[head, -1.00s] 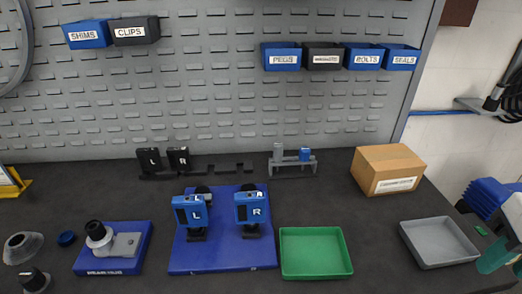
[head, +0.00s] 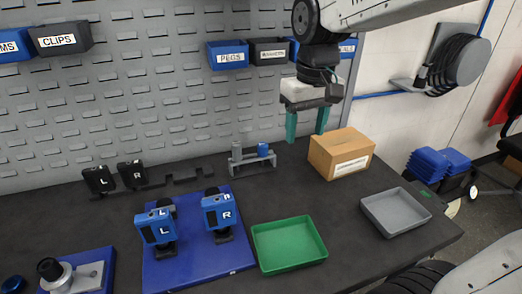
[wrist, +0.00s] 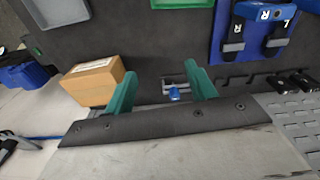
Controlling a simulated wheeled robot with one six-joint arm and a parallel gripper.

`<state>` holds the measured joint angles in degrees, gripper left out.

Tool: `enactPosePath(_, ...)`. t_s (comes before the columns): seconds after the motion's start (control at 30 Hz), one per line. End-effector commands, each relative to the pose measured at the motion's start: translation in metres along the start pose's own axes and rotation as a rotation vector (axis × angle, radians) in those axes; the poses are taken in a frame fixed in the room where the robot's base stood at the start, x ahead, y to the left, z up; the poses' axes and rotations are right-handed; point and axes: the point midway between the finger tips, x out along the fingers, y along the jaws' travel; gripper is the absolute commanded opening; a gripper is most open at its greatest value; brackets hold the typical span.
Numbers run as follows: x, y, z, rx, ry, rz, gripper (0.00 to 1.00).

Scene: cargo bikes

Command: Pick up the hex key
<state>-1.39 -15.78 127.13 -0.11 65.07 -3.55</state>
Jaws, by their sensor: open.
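My gripper (head: 307,124) hangs over the back of the bench, with its two teal fingers apart and nothing between them. It also shows in the wrist view (wrist: 163,88). I cannot make out a hex key for certain in either view. A small grey rack (head: 253,165) stands at the back of the bench, to the left of my gripper in the head view. It holds a grey upright piece (head: 236,151) and a small blue piece (head: 263,149). In the wrist view the blue piece (wrist: 174,95) appears between the fingers, farther off than them.
A cardboard box (head: 340,154) stands below and right of my gripper. A green tray (head: 289,247) and a grey tray (head: 396,212) lie nearer the front. A blue board (head: 185,268) carries blue L and R units. Labelled bins (head: 228,55) hang on the pegboard.

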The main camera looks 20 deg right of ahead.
Motion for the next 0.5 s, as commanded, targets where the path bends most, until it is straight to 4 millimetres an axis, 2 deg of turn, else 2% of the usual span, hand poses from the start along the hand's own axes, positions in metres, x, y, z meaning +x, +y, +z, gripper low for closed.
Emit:
enactPosePath(0.03,0.007,0.000,-0.023,-0.011,-0.013,-0.001,0.56)
enactPosePath(0.1,0.017,0.000,-0.054,-0.027,-0.022,-0.003,0.56)
enactPosePath(0.3,0.058,-0.002,-0.134,-0.070,-0.044,-0.006,0.56)
enactPosePath(0.4,0.079,-0.003,-0.163,-0.086,-0.054,-0.007,0.56)
enactPosePath(0.5,0.096,-0.004,-0.184,-0.098,-0.058,-0.008,0.56)
